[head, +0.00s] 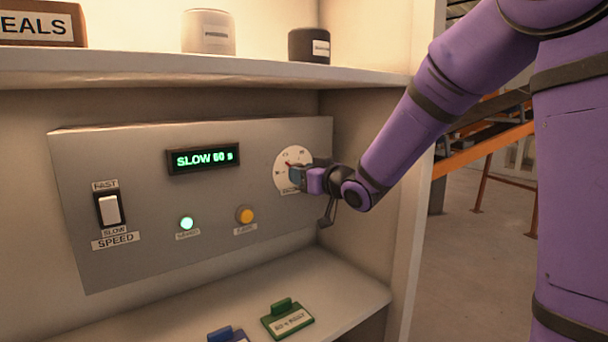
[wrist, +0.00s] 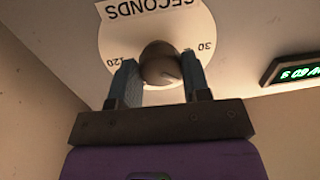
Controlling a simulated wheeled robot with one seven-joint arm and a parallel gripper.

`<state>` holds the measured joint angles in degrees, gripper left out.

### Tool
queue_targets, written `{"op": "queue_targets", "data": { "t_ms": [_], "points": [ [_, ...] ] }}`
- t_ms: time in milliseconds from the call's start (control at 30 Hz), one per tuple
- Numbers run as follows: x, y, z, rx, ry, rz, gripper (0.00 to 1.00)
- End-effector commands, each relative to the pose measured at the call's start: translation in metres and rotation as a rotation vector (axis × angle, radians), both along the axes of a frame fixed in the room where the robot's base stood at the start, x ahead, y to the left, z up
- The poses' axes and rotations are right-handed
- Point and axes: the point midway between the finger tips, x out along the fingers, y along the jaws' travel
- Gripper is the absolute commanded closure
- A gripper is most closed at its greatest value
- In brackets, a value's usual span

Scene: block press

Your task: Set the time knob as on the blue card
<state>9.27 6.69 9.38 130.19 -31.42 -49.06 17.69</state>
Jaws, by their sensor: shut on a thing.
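The time knob (wrist: 160,64) is round and grey, on a white dial (head: 288,158) at the right of the grey panel. In the wrist view the dial (wrist: 118,40) is upside down, with SECONDS, 30 and 120 readable. My gripper (wrist: 160,82) is shut on the knob, one blue finger on each side; in the head view my gripper (head: 300,174) hides most of the knob. The display (head: 203,159) reads SLOW 60 s. A blue card (head: 228,335) lies on the lower shelf, cut off by the bottom edge, its text not readable.
A green card (head: 287,320) lies beside the blue one. The upper shelf (head: 130,66) overhangs; a side wall (head: 365,150) stands right of the panel.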

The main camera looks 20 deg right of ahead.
Motion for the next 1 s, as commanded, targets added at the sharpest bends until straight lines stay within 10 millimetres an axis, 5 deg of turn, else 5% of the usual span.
{"op": "queue_targets", "data": {
  "t_ms": [600, 1000],
  "points": [
    [-0.0002, 0.0012, 0.0014, -0.523, -0.171, 0.002, 0.80],
    [-0.0004, 0.0012, 0.0013, -0.697, -0.227, 0.000, 0.80]
  ]
}}
